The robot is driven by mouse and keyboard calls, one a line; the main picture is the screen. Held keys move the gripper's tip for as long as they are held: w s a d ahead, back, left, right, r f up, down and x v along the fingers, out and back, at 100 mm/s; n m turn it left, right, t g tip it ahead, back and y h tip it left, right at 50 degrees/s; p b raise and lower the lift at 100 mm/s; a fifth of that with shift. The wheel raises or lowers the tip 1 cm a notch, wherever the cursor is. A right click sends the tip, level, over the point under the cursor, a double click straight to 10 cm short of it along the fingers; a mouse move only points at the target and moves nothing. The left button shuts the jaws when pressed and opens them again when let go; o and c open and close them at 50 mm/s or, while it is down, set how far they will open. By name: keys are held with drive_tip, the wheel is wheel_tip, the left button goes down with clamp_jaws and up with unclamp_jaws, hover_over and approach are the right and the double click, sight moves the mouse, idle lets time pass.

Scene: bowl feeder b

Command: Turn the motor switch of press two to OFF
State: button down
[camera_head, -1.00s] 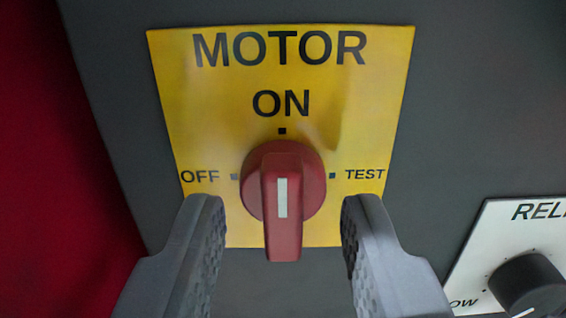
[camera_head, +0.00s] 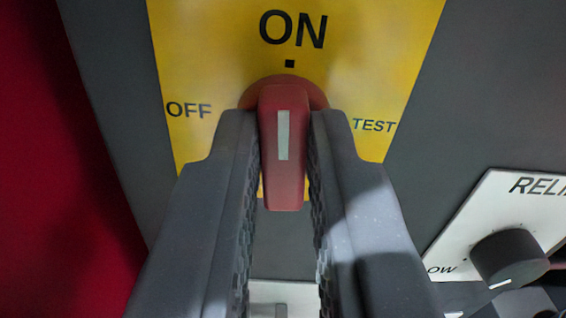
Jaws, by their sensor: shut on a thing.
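The red motor switch (camera_head: 284,190) is mounted on a yellow plate (camera_head: 390,50) marked ON at the top, OFF at the left and TEST at the right. Its handle stands vertical, with the white line in line with the ON mark. My gripper (camera_head: 284,145) is shut on the switch handle, one finger on its left side and one on its right. The fingers hide the marks beside OFF and TEST and part of the round switch base.
A white plate (camera_head: 535,205) with a black knob (camera_head: 508,257) is at the lower right, its lettering partly cut off. A red surface (camera_head: 50,180) lies along the left edge. Dark grey panel (camera_head: 480,110) is bare at the upper right.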

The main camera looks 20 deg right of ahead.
drive_tip(key=shift+f+n+p, duration=0.1)
drive_tip(key=shift+n+p, duration=0.2)
drive_tip(key=shift+n, duration=1.3)
drive_tip(key=c, duration=1.4)
unclamp_jaws()
drive_tip(key=shift+c, duration=0.2)
drive_tip(key=shift+a, duration=0.3)
drive_tip(key=p+v, duration=0.3)
drive_tip(key=v, duration=1)
drive_tip(key=shift+s, duration=0.4)
